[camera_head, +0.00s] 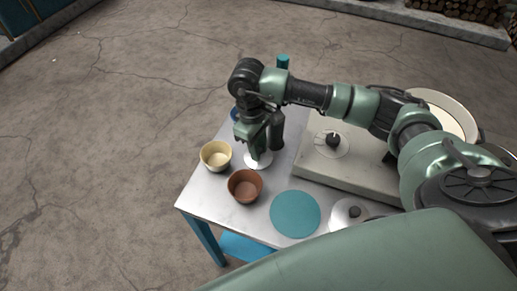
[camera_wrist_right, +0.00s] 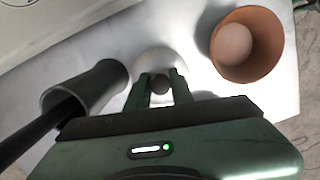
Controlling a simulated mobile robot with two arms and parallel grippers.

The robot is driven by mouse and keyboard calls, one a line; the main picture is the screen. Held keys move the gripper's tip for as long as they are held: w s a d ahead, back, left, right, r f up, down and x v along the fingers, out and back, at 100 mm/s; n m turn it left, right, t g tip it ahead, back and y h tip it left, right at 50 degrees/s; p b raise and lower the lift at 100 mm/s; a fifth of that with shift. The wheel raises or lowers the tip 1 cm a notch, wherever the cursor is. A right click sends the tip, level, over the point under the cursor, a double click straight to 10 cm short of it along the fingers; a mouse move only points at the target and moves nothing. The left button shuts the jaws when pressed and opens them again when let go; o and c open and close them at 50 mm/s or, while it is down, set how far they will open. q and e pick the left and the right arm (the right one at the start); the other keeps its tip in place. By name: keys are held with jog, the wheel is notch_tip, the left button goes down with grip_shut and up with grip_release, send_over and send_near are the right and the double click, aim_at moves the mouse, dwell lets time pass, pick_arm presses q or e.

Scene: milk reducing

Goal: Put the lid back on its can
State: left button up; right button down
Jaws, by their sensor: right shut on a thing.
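My right gripper (camera_head: 261,148) is over the metal table, pointing down. In the right wrist view its fingers (camera_wrist_right: 162,82) are shut on the small dark knob (camera_wrist_right: 161,85) of a pale round lid (camera_wrist_right: 159,59). The lid's edge also shows below the gripper in the head view (camera_head: 259,161). I cannot tell whether the lid touches the surface beneath it. No can is clearly identifiable; the gripper and lid hide what is under them. My left gripper is not in view.
A brown bowl (camera_head: 245,187) and a cream bowl (camera_head: 216,155) stand close to the gripper. A dark grey cylinder (camera_wrist_right: 101,86) stands beside it. A teal round mat (camera_head: 295,214) and a knobbed lid (camera_head: 341,214) lie nearer me. A pale slab (camera_head: 355,174) is at right.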

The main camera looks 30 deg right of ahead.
jog(key=shift+f, duration=0.65)
jog(key=shift+f, duration=0.1)
jog(key=c, duration=1.2)
grip_release()
jog(key=shift+c, duration=0.2)
